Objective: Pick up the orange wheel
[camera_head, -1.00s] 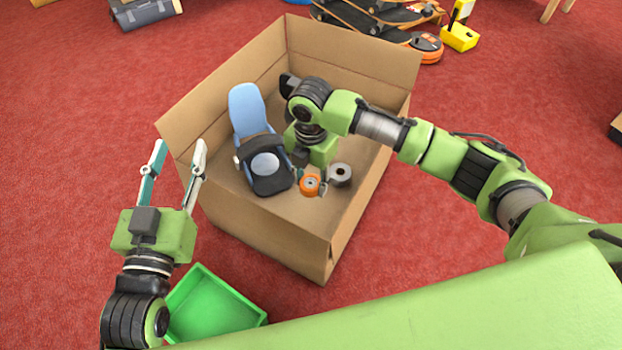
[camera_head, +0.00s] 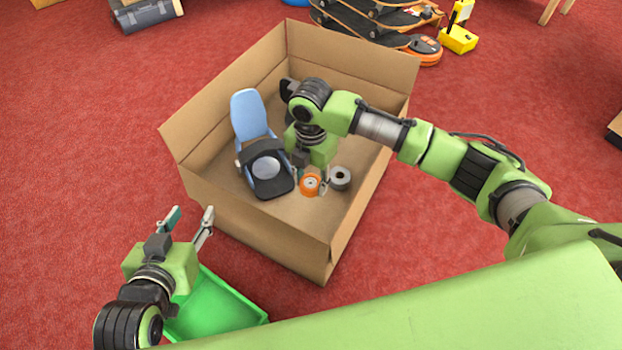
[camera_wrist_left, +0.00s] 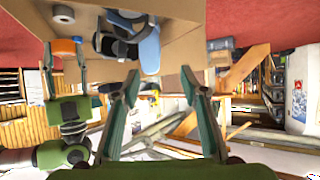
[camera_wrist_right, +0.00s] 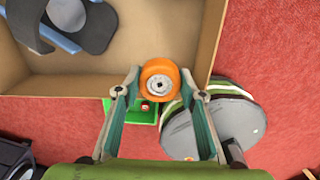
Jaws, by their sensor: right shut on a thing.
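The orange wheel (camera_head: 310,183) is inside the cardboard box (camera_head: 257,230), near its front right part. My right gripper (camera_head: 311,186) reaches down into the box and is shut on the wheel. In the right wrist view the wheel (camera_wrist_right: 166,80) sits between the two fingertips, its pale hub facing the camera. My left gripper (camera_head: 190,220) is open and empty, outside the box at its front left. It also shows open in the left wrist view (camera_wrist_left: 160,82).
A grey roll (camera_head: 341,178) stands just right of the wheel. A blue and black folding seat (camera_head: 250,117) lies to its left in the box. A green tray (camera_head: 213,309) is on the red carpet below my left gripper. Skateboards (camera_head: 375,20) are behind the box.

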